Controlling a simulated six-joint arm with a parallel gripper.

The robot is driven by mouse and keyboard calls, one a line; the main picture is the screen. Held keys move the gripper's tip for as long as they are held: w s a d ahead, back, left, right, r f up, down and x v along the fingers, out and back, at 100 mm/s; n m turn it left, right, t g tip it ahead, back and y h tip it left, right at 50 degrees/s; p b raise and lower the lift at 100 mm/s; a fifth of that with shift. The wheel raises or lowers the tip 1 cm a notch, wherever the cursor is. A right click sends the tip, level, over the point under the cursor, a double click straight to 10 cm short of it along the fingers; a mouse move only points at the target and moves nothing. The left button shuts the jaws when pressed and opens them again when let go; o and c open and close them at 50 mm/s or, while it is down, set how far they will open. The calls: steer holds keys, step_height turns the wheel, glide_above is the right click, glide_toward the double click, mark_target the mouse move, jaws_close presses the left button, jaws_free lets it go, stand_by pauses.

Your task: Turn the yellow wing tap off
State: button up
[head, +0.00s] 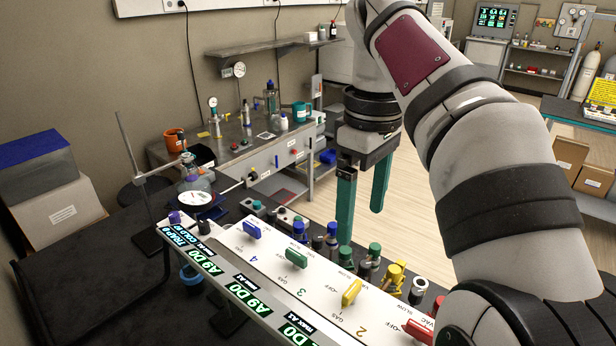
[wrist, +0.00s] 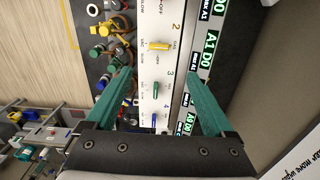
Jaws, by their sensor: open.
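The yellow wing tap (head: 352,292) stands on the white sloping panel (head: 322,283), near the number 2. Its wing lies across the panel, with one end toward a GAS label; it also shows in the wrist view (wrist: 159,46).
A red wing tap (head: 418,331) sits farther right on the panel. Several coloured hose fittings (head: 395,278) stand close behind the panel. A glass flask (head: 195,180) and dial stand past its left end. Air above the panel is free.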

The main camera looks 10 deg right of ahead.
mark_target(354, 288)
step_height(354, 288, down, 16)
steer(key=shift+w+d+r, duration=0.1)
steer(key=shift+r, duration=0.15)
steer(key=shift+d, duration=0.1)
steer(key=c, duration=1.2)
